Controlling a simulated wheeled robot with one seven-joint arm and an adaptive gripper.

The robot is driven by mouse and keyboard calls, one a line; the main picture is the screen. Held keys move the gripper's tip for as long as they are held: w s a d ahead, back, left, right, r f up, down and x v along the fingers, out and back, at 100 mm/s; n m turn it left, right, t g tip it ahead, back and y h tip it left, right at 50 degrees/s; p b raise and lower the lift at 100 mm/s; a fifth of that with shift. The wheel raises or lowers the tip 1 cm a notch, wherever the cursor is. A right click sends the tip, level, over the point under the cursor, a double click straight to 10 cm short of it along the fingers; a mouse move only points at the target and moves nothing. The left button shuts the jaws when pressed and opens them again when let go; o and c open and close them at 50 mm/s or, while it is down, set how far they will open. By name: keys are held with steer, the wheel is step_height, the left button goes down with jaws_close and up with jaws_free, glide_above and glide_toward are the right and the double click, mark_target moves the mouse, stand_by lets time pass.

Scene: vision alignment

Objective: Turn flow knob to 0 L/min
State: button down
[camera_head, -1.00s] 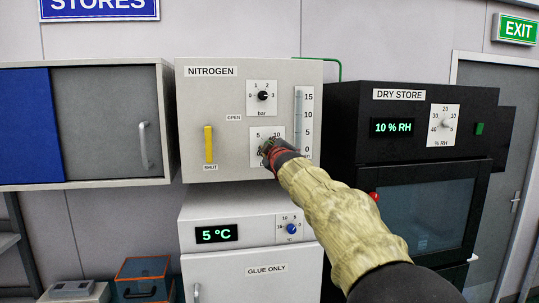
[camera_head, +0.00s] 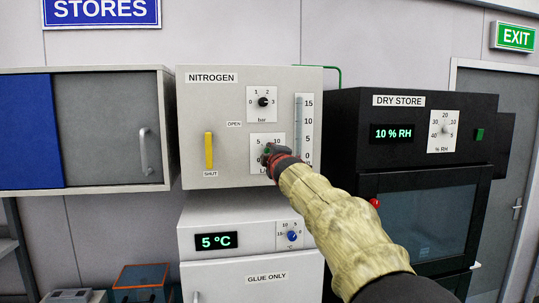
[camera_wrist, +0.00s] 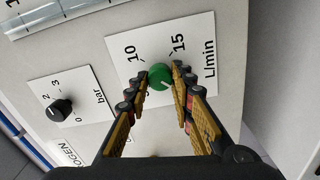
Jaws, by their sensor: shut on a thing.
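The green flow knob (camera_wrist: 159,77) sits on a white dial plate (camera_wrist: 203,85) marked L/min on the nitrogen panel (camera_head: 207,105). My gripper (camera_wrist: 161,78) has one finger on each side of the knob and is shut on it. A pale mark on the knob seems to point to the lower right in the wrist view. The 10 and 15 show there; the 0 is hidden behind a finger. In the head view my gripper (camera_head: 272,154) covers most of the knob, and the plate's 5 and 10 show above it.
A black bar knob (camera_wrist: 59,109) is beside the flow plate, above it on the panel. The flow tube (camera_head: 303,130) stands close to the right of my gripper. A yellow lever (camera_head: 209,150) is at the left. The dry store cabinet (camera_head: 430,135) is to the right.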

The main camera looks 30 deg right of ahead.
steer(key=c, duration=1.5)
jaws_free()
steer(key=shift+c, duration=0.2)
steer(key=v, duration=1.2)
